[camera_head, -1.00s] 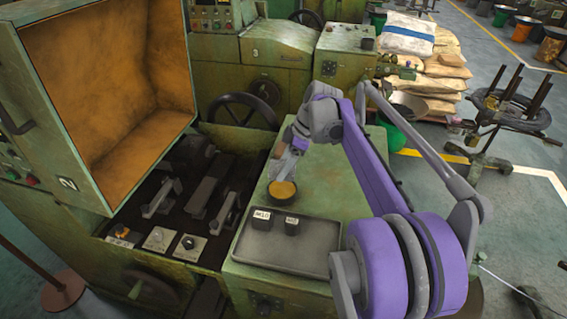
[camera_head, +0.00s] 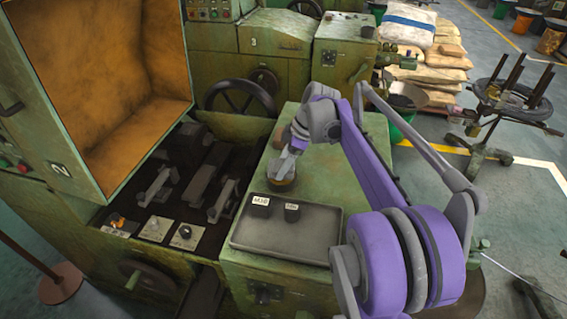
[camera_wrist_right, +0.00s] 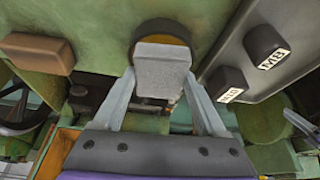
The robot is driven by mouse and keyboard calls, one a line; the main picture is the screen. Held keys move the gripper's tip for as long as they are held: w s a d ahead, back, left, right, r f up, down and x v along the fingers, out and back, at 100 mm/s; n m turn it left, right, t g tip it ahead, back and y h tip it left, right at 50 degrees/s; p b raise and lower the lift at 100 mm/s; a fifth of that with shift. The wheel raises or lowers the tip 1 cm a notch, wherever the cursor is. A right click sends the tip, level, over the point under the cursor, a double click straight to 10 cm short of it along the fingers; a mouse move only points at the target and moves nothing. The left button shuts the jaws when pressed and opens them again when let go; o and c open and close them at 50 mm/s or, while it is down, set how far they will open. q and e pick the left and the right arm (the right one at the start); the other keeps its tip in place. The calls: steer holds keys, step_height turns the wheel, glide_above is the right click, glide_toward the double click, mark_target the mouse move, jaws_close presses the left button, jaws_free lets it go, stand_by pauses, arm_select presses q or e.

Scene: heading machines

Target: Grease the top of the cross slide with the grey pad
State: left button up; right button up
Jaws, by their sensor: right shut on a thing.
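My right gripper (camera_head: 286,168) is shut on the grey pad (camera_wrist_right: 163,68), which sits between its fingers (camera_wrist_right: 165,100) in the right wrist view. The gripper is right over the round grease pot (camera_head: 281,184), on the green cabinet top. The pot's dark rim and a little yellow grease (camera_wrist_right: 160,30) show behind the pad. I cannot tell whether the pad touches the grease. Dark slides (camera_head: 203,187) lie in the open machine bay to the left; I cannot tell which is the cross slide. My left gripper is not in view.
A grey tray (camera_head: 285,243) with two dark labelled blocks (camera_head: 260,206) lies in front of the pot. A brown block (camera_wrist_right: 40,52) shows at the left of the wrist view.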

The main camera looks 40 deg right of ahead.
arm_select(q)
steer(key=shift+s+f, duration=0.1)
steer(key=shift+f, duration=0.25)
arm_select(e)
steer(key=shift+f, duration=0.55)
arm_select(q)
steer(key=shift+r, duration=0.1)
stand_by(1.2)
arm_select(e)
steer(key=shift+r+p, duration=1.85)
steer(key=shift+r, duration=1.7)
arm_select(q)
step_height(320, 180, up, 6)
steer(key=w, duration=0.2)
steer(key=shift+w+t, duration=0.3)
arm_select(e)
steer(key=shift+f, duration=0.1)
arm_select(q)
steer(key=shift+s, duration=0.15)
